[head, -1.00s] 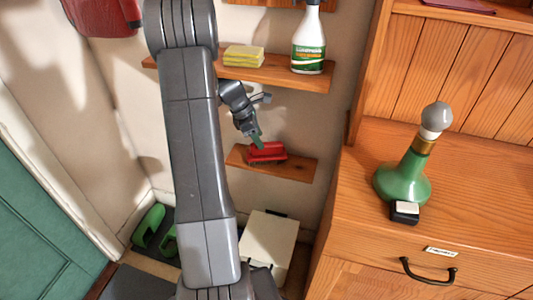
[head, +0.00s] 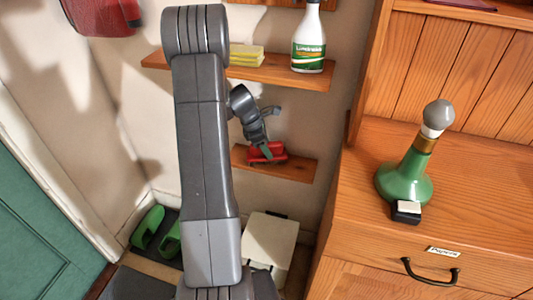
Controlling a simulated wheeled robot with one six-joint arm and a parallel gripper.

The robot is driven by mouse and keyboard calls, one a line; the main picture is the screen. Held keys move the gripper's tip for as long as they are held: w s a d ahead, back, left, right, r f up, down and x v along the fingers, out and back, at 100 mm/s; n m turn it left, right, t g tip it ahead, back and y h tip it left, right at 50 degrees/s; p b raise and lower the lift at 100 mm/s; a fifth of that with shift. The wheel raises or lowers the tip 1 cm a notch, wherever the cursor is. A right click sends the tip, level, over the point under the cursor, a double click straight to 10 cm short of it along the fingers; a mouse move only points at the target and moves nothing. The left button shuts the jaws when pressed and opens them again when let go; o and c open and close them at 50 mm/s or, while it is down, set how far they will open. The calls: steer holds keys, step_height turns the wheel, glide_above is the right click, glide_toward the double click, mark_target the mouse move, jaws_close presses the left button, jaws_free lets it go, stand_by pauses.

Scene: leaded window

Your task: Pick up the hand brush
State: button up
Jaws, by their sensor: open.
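The hand brush appears as a small red object (head: 280,152) lying on the small lower wooden shelf (head: 297,168) against the wall. My gripper (head: 268,152) is open at the red brush, with its fingers pointing down and overlapping the brush in the picture. One finger covers part of the brush. I cannot tell whether the fingers touch it or straddle it.
A longer shelf (head: 280,72) above holds yellow sponges (head: 246,55) and a spray bottle (head: 309,40). A wooden dresser (head: 350,190) with a green lamp (head: 405,180) stands at right. Below are a white bin (head: 270,245) and green shoes (head: 148,227).

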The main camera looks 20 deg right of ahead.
jaws_close()
steer(key=shift+r, duration=0.55)
steer(key=p+v, duration=0.1)
steer(key=v, duration=0.2)
steer(key=shift+d, duration=0.15)
steer(key=w+a, duration=0.4)
steer(key=a, duration=1.2)
steer(key=shift+a+p, duration=0.35)
steer(key=shift+w, duration=0.1)
